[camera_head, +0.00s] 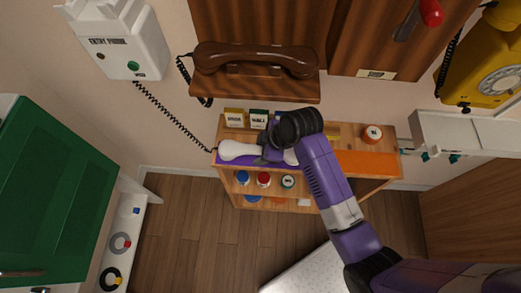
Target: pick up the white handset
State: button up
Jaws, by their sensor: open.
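The white handset (237,151) lies on the purple left part of the top of a small wooden shelf unit (219,131). Its rounded left end shows clearly, and a bit of white also shows to the right of my gripper. My gripper (268,156) is open at the handset's middle and hides that part from view. I cannot tell whether the fingers touch it. A black coiled cord (172,119) runs from the white entry phone (125,42) on the wall down toward the handset's left end.
A brown handset (255,59) rests on a wall ledge above. A yellow dial phone (484,75) is at upper right, and a green panel (52,185) at left. Bare floor (190,235) lies in front.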

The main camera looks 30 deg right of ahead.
jog(key=shift+c, duration=0.5)
grip_shut()
jog(key=shift+r, duration=0.2)
